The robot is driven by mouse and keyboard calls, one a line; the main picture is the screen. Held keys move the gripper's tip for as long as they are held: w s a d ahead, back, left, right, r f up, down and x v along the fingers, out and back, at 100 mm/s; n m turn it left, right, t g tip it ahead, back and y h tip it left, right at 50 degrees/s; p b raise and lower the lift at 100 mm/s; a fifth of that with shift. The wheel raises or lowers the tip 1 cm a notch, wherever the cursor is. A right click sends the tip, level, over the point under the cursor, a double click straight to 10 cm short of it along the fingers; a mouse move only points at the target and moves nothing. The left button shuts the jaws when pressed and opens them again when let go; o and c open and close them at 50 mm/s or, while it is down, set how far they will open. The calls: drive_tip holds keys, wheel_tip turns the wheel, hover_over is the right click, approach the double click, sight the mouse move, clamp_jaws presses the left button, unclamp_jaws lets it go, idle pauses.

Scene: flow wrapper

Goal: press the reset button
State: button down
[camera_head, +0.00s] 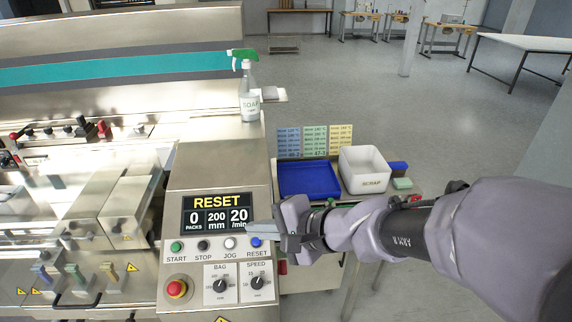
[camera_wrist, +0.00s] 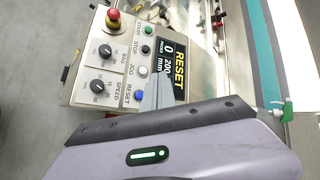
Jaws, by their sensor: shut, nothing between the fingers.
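The blue reset button (camera_head: 257,242) is the rightmost of the row of buttons on the control panel, above the printed word RESET. It also shows in the wrist view (camera_wrist: 138,95), close beside my fingertips. My gripper (camera_head: 250,228) is shut and empty, its tips just above the button in the head view. I cannot tell whether the tips touch the panel. The display (camera_head: 217,214) reads RESET, 0 packs, 200 mm, 20 /min, and my gripper is at its lower right corner.
Green start (camera_head: 176,246), black stop (camera_head: 203,245) and white jog (camera_head: 230,243) buttons share the row. A red emergency button (camera_head: 177,288) and two knobs sit below. A spray bottle (camera_head: 249,95), blue tray (camera_head: 306,180) and white bin (camera_head: 365,158) stand beyond the panel.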

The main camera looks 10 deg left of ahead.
sight(256, 241)
drive_tip(key=w+f+b, duration=0.1)
drive_tip(key=f, duration=0.1)
drive_tip(key=w+f+b, duration=0.1)
drive_tip(key=f+b, duration=0.1)
drive_tip(key=w+f+b, duration=0.1)
drive_tip(key=f+b, duration=0.1)
drive_tip(key=f, duration=0.1)
drive_tip(key=shift+w+a, duration=0.1)
drive_tip(key=shift+a, duration=0.3)
drive_tip(key=shift+w+a+f+b, duration=0.1)
drive_tip(key=shift+w+f+b, duration=0.2)
drive_tip(key=shift+f+b, duration=0.1)
idle(1.3)
drive_tip(key=shift+w+f+b, duration=0.2)
drive_tip(key=shift+f+b, duration=0.15)
drive_tip(key=shift+b, duration=0.3)
drive_tip(key=shift+w+f+b, duration=0.2)
drive_tip(key=shift+f+b, duration=0.25)
drive_tip(key=shift+b, duration=0.1)
idle(0.4)
drive_tip(key=shift+r, duration=0.15)
drive_tip(key=shift+s+r+p, duration=0.35)
drive_tip(key=shift+s+r, duration=0.05)
drive_tip(key=shift+r, duration=0.3)
